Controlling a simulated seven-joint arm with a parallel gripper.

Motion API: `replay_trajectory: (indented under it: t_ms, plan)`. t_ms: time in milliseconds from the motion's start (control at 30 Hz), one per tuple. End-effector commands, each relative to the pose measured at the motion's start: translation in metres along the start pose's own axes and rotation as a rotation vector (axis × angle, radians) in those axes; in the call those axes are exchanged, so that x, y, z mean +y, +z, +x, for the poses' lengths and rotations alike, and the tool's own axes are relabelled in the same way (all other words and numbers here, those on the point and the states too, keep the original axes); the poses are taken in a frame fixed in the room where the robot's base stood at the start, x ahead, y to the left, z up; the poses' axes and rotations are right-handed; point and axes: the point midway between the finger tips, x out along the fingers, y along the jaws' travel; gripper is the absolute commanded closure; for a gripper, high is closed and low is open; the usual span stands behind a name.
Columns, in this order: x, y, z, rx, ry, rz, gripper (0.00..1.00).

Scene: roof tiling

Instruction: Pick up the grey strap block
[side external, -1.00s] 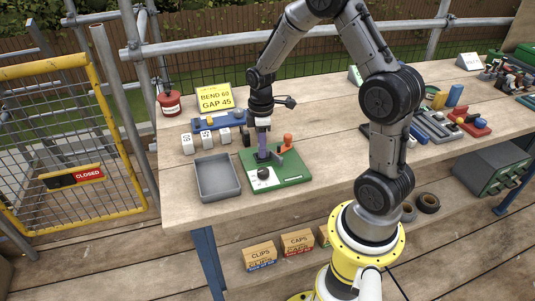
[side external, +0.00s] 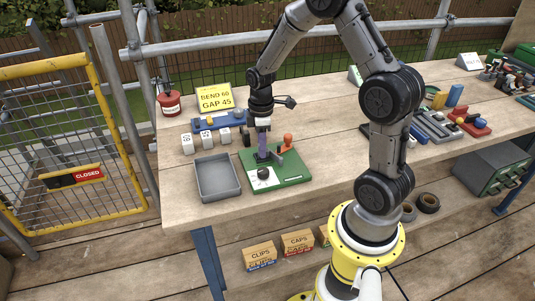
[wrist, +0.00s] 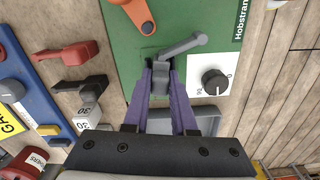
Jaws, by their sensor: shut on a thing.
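My gripper (side external: 263,158) points down over the green board (side external: 292,180) in the side view. In the wrist view its purple fingers (wrist: 160,84) are shut on a small grey block (wrist: 160,72), which I take for the grey strap block. The block is at the board, beside a grey lever (wrist: 186,45); I cannot tell whether it touches the lever or is clear of the board. In the side view the fingers largely hide the block.
The board also carries an orange handle (side external: 288,140) and a black dial (wrist: 214,83). A grey tray (side external: 217,190) stands left of it. White numbered blocks (side external: 207,139), a blue rail (side external: 220,122) and a yellow sign (side external: 214,97) lie behind.

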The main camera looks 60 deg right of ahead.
Motion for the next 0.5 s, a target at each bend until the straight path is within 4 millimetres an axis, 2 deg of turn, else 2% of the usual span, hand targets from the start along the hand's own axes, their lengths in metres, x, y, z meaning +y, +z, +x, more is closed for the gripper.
replay_trajectory:
  t_ms: [200,500]
  plan:
    - [0.000,0.000,-0.002,0.001,0.001,0.000,1.00]
    - [0.001,0.000,-0.015,0.001,0.002,0.000,1.00]
